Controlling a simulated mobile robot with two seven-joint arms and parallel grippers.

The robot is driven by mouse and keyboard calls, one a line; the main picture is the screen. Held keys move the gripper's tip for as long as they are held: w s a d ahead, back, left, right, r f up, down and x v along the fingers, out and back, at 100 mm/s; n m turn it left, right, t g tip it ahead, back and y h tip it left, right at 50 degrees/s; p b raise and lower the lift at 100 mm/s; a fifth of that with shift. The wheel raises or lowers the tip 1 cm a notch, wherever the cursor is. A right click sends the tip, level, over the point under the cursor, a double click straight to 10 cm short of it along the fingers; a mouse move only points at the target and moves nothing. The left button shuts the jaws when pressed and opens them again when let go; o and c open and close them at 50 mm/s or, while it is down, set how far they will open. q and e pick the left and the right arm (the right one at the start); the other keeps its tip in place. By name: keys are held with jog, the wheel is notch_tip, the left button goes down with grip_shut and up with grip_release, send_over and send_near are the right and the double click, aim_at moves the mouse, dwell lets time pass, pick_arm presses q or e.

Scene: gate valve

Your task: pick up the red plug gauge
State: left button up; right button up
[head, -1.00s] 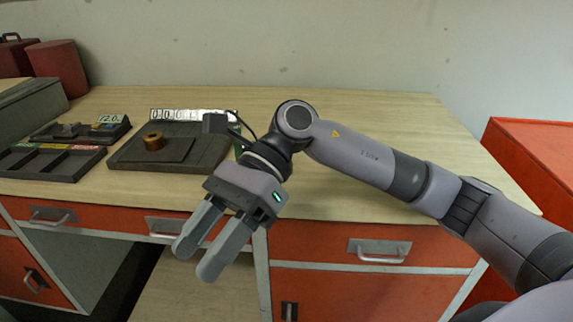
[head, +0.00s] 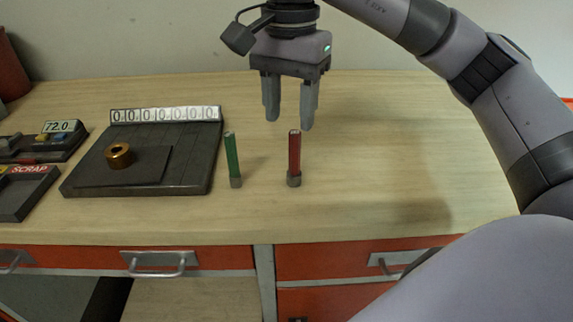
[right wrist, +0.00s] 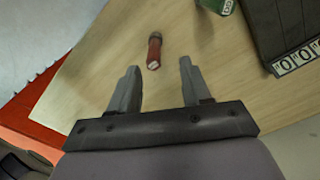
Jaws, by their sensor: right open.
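The red plug gauge (head: 294,156) stands upright on the wooden bench, with a grey lower end. My right gripper (head: 289,124) is open, its fingers pointing down, above the red gauge's top in the head view. In the right wrist view the red gauge (right wrist: 154,50) lies ahead of and between the two open fingertips (right wrist: 159,66), with nothing held. A green plug gauge (head: 232,158) stands upright to the left of the red one; part of it shows in the right wrist view (right wrist: 218,5). My left gripper is not in view.
A dark plate (head: 190,175) with a brass ring (head: 118,155) and a row of number cards (head: 165,114) lies left of the gauges. A scrap tray (head: 28,190) and a small display unit (head: 58,128) sit farther left. The bench right of the red gauge is clear.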

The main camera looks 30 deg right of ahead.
aim_at(294, 133)
jog(key=shift+s+f, duration=0.25)
jog(key=shift+f, duration=0.6)
jog(key=f, duration=0.4)
jog(key=shift+s+f, duration=0.25)
jog(key=shift+f, duration=0.15)
grip_shut()
